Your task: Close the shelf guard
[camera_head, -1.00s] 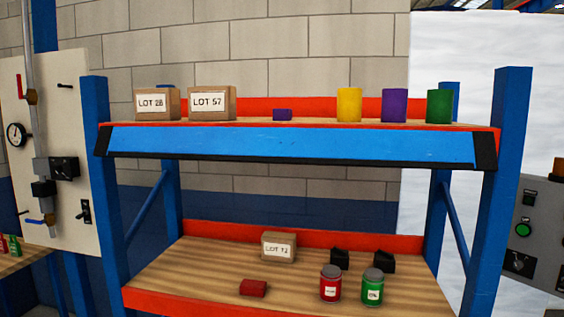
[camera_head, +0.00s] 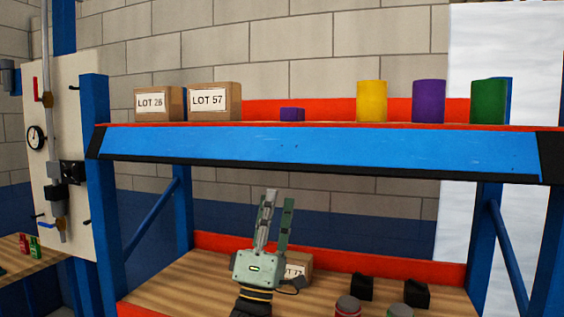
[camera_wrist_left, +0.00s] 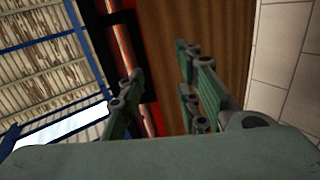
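The shelf guard (camera_head: 320,148) is a long blue panel with black ends and a black lower edge. It runs across the front of the upper shelf, below the red shelf edge, and leaves the goods above uncovered. My left gripper (camera_head: 276,200) is below the guard with its fingers pointing up, apart and empty. The fingers also show apart in the left wrist view (camera_wrist_left: 158,75), with the brown shelf underside (camera_wrist_left: 180,20) beyond them. I see no contact with the guard. My right gripper is not in view.
Boxes (camera_head: 214,101) and yellow, purple and green cylinders (camera_head: 428,101) stand on the upper shelf. Black bins (camera_head: 415,294) and jars are on the lower shelf, where my gripper partly hides a box. Blue posts (camera_head: 98,200) bound the rack. A panel with a pipe stands left.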

